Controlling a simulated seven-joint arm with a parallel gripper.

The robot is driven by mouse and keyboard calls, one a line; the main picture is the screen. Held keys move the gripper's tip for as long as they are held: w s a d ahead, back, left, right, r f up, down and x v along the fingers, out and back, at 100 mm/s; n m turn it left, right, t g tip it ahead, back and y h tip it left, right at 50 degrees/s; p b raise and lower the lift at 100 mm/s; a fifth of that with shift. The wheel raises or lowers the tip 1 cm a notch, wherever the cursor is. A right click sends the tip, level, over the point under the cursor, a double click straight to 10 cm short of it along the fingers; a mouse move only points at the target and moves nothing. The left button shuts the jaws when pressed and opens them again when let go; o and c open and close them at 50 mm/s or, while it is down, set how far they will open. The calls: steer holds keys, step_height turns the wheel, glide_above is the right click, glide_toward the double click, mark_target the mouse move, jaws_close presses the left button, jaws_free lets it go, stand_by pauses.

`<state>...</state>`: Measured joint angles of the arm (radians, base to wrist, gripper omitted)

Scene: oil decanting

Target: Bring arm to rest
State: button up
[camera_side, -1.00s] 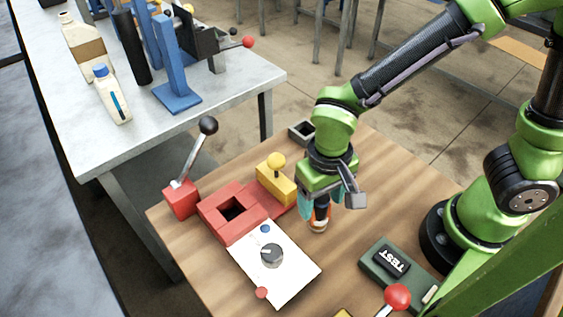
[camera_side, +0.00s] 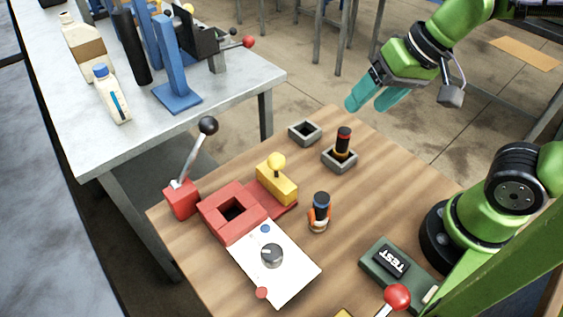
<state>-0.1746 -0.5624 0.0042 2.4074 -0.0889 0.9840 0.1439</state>
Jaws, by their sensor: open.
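My gripper (camera_side: 371,99) is open and empty, with two teal fingers apart. It is raised at the upper right, above and behind the far edge of the wooden table (camera_side: 345,270). A small bottle with a blue-black top and orange band (camera_side: 319,212) stands upright on the table, well clear of my gripper. A black cylinder with red and yellow bands (camera_side: 344,142) stands upright in a grey square holder (camera_side: 340,159) near the table's far edge. Another grey square holder (camera_side: 305,132) beside it looks empty.
A red block with a square hole (camera_side: 215,222), a yellow knobbed block (camera_side: 277,183), a black-knobbed lever (camera_side: 194,152) and a white dial panel (camera_side: 290,285) occupy the left. A green TEST box (camera_side: 375,263) and red-knobbed lever (camera_side: 397,297) are at front right. A metal table (camera_side: 150,135) holds bottles.

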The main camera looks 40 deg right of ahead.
steer(key=d, duration=0.1)
steer(key=d+r+t, duration=0.1)
steer(key=d+t, duration=0.1)
steer(key=shift+s+d+r, duration=0.35)
steer(key=shift+s+d, duration=0.05)
steer(key=shift+o, duration=0.4)
stand_by(0.6)
